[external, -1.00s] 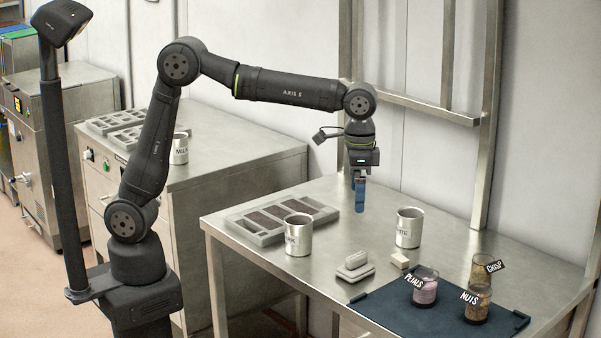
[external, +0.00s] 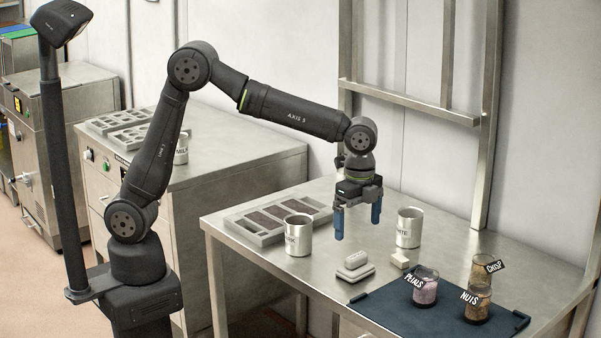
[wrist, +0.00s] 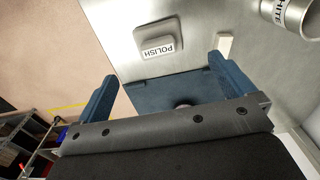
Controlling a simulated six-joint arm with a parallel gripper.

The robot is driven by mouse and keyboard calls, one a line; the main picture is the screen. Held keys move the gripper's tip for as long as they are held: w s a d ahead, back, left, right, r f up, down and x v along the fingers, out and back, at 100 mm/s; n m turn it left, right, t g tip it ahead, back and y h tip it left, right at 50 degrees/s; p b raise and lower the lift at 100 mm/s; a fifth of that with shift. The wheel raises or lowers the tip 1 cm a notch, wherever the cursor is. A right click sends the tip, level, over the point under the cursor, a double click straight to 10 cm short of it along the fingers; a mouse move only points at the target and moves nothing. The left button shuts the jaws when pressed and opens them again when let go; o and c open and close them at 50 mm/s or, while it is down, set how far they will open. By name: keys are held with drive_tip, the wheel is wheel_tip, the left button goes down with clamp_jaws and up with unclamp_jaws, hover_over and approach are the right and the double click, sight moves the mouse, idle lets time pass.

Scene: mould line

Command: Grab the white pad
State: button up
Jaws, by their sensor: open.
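A pale pad with rounded ends (external: 355,259) lies on a grey base on the steel table, left of a small cream-white block (external: 400,261). In the wrist view the pad (wrist: 150,34) carries a white POLISH label, and the cream-white block (wrist: 225,42) stands beside it. I cannot tell for certain which of the two the task calls the white pad. In the wrist view the pad shows between and beyond my blue fingertips (wrist: 165,86).
Metal cups stand on the left (external: 298,236) and right (external: 409,228). A mould tray (external: 258,237) lies at the left. A steel frame rises behind.

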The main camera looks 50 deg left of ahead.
sight(356, 255)
wheel_tip(356, 255, down, 4)
drive_tip(key=shift+f, duration=0.2)
drive_tip(key=shift+s+d+f, duration=0.1)
drive_tip(key=shift+d+f, duration=0.05)
drive_tip(key=shift+f, duration=1.15)
drive_tip(key=shift+s+d+f, duration=0.1)
drive_tip(key=shift+f, duration=1.2)
drive_tip(key=c, duration=1.1)
drive_tip(key=shift+r, duration=0.1)
